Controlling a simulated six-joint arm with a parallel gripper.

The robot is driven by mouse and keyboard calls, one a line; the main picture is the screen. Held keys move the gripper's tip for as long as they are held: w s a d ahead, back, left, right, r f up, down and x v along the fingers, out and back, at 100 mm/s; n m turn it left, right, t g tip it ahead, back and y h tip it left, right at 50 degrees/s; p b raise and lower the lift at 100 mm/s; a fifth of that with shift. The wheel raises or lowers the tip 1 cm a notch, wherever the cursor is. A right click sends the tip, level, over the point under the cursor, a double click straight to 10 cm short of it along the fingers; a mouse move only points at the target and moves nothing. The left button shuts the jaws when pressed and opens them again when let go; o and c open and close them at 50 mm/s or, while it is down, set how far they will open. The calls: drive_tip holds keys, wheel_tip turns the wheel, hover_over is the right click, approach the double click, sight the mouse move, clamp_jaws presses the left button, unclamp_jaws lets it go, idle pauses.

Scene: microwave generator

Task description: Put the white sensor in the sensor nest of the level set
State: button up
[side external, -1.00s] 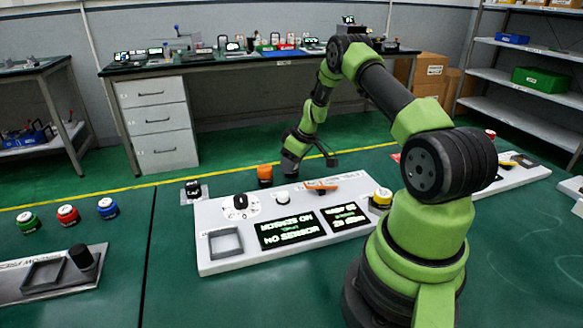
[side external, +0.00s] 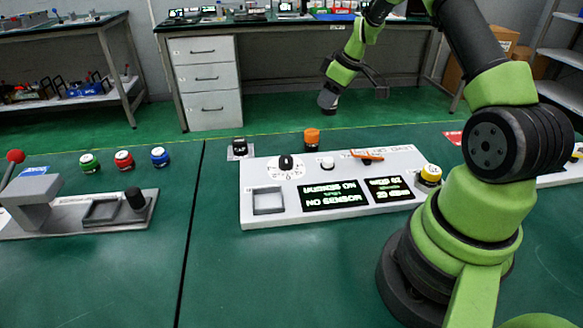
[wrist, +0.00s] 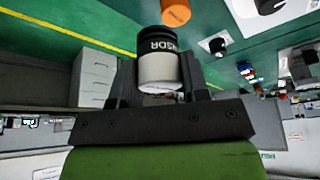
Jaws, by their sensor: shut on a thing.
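The white sensor (wrist: 160,70) is a short white cylinder with a black band lettered "SENSOR". In the wrist view it sits between the two fingers of my gripper (wrist: 160,80), which is shut on it. In the side view my gripper (side external: 376,84) is raised in the air behind the level set; the sensor cannot be made out there. The level set (side external: 290,224) is a light grey panel with a dial, a switch and two screens, one reading "NO SENSOR". Its sensor nest (side external: 268,200) is the empty square frame at the panel's left end, well away from my gripper.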

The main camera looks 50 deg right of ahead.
drive_tip(key=s+a+n+g+y, duration=0.1)
drive_tip(key=a+n+g+y, duration=0.1)
drive_tip(key=a+n, duration=0.85)
drive_tip(key=s+a+n+g+y, duration=0.25)
drive_tip(key=a+n, duration=0.25)
drive_tip(key=a, duration=1.1)
drive_tip(key=f, duration=0.3)
drive_tip(key=shift+w+a+f+h, duration=0.15)
drive_tip(key=shift+w+h, duration=0.2)
drive_tip(key=shift+w, duration=0.05)
drive_tip(key=shift+f, duration=2.3)
drive_tip(key=shift+f, duration=0.15)
drive_tip(key=o, duration=1)
drive_tip(key=shift+o, duration=0.2)
